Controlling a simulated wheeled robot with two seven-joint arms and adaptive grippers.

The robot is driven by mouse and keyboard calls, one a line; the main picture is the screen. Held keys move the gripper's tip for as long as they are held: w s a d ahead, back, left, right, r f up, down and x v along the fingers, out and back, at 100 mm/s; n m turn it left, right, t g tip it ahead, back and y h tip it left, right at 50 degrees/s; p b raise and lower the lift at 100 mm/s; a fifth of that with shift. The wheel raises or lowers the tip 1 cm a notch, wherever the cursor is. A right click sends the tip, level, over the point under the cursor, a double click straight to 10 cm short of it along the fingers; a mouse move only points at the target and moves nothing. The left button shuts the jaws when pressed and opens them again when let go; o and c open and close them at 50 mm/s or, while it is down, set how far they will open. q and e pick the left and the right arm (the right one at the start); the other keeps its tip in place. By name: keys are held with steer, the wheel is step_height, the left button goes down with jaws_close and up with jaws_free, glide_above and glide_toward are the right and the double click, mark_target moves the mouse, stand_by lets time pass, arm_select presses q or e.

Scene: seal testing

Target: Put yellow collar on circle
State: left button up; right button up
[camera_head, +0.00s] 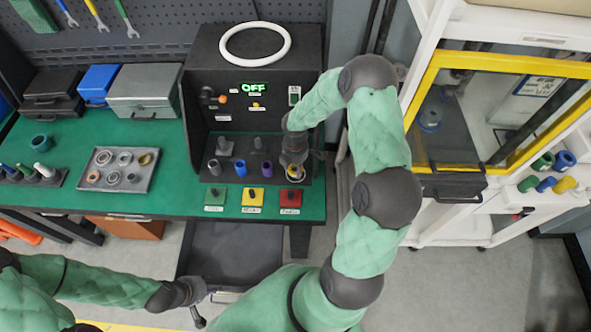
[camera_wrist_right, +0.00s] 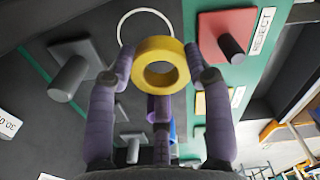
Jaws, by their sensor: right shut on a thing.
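The yellow collar (camera_wrist_right: 160,63) is held between the two fingertips of my right gripper (camera_wrist_right: 158,70) in the right wrist view, its round hole facing the camera. A thin white circle outline (camera_wrist_right: 120,27) shows on the dark surface behind the collar, which hides part of it. A gap between collar and surface cannot be judged.
The tester (camera_head: 212,95) shows OFF and has a white ring on top. Posts and cylinders stand on its base left of my right gripper. Green, yellow and red pads (camera_head: 291,197) lie in front. A grey tray of rings (camera_head: 86,184) lies left.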

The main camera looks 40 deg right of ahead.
mark_target(296, 170)
arm_select(q)
steer(key=shift+f, duration=0.15)
arm_select(e)
steer(key=shift+w+d+f, duration=0.35)
steer(key=shift+f, duration=0.2)
steer(key=shift+w+d+f, duration=0.3)
steer(key=shift+f, duration=0.2)
arm_select(q)
steer(key=shift+f+b, duration=0.25)
steer(key=shift+b, duration=0.1)
arm_select(e)
steer(key=shift+w+f, duration=0.15)
steer(key=shift+f, duration=1.5)
arm_select(q)
steer(key=shift+f, duration=0.2)
arm_select(e)
steer(key=shift+f, duration=0.15)
arm_select(q)
steer(key=shift+r, duration=0.1)
arm_select(e)
steer(key=o, duration=1.4)
